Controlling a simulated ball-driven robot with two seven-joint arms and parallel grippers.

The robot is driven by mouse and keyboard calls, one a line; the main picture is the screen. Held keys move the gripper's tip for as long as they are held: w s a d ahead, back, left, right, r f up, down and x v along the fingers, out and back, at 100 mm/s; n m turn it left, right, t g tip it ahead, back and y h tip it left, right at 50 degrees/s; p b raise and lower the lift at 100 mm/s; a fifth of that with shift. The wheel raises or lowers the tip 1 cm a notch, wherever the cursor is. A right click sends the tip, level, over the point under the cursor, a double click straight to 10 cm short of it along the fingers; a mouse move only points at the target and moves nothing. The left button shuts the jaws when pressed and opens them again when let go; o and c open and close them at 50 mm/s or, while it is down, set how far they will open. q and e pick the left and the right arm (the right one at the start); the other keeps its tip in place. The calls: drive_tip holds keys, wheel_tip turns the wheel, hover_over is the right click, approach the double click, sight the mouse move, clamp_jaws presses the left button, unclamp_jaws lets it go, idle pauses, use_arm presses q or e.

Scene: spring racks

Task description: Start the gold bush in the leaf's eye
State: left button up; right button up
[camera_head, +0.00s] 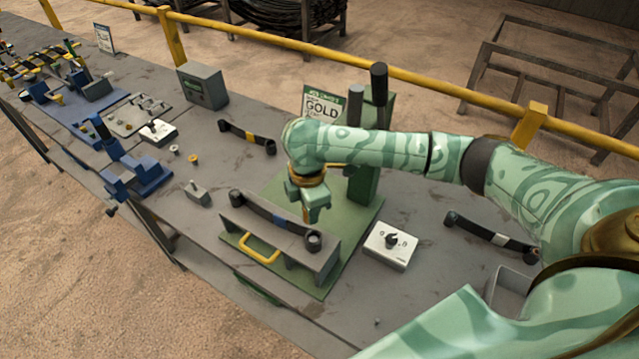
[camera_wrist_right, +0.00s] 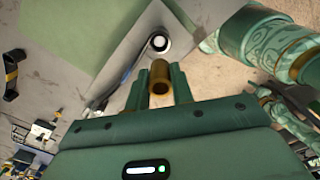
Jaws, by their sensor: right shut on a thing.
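My right gripper (camera_head: 314,212) hangs above the right end of a dark leaf (camera_head: 270,219). In the right wrist view the right gripper (camera_wrist_right: 160,82) is shut on the gold bush (camera_wrist_right: 161,76), a hollow brass-coloured sleeve. The leaf lies on a grey fixture (camera_head: 318,262), with a round eye at each end. Its right eye (camera_head: 313,240) also shows in the wrist view (camera_wrist_right: 158,43), just beyond the bush; the two look apart there. I cannot make out my left gripper in either view.
A green post (camera_head: 365,180) and a GOLD sign (camera_head: 322,104) stand behind the fixture. A white dial box (camera_head: 390,245) is to its right. Other leaves (camera_head: 247,137) lie on the bench. A yellow handle (camera_head: 259,249) is on the fixture's front; the bench edge is close in front.

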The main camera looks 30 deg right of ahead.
drive_tip(key=n+p, duration=0.1)
drive_tip(key=n, duration=0.1)
drive_tip(key=f+n+p, duration=0.1)
drive_tip(key=n, duration=0.1)
drive_tip(key=n+p, duration=0.2)
drive_tip(key=shift+s+d+f+n, duration=0.1)
drive_tip(key=shift+d+f+n, duration=0.05)
drive_tip(key=shift+d+n, duration=0.2)
drive_tip(key=shift+d+f, duration=0.1)
use_arm(q)
wheel_tip(320, 180, up, 6)
drive_tip(key=shift+w+a+f, duration=0.1)
drive_tip(key=shift+a+f, duration=0.05)
drive_tip(key=shift+f, duration=0.1)
drive_tip(key=shift+r, duration=0.1)
use_arm(e)
drive_tip(key=shift+p, duration=0.6)
use_arm(q)
drive_tip(key=shift+f+b, duration=1.05)
drive_tip(key=shift+b, duration=0.6)
use_arm(e)
drive_tip(key=shift+f, duration=2.6)
use_arm(q)
drive_tip(key=shift+r+p, duration=1.1)
drive_tip(key=shift+f+b, duration=0.55)
use_arm(e)
drive_tip(key=shift+f, duration=0.9)
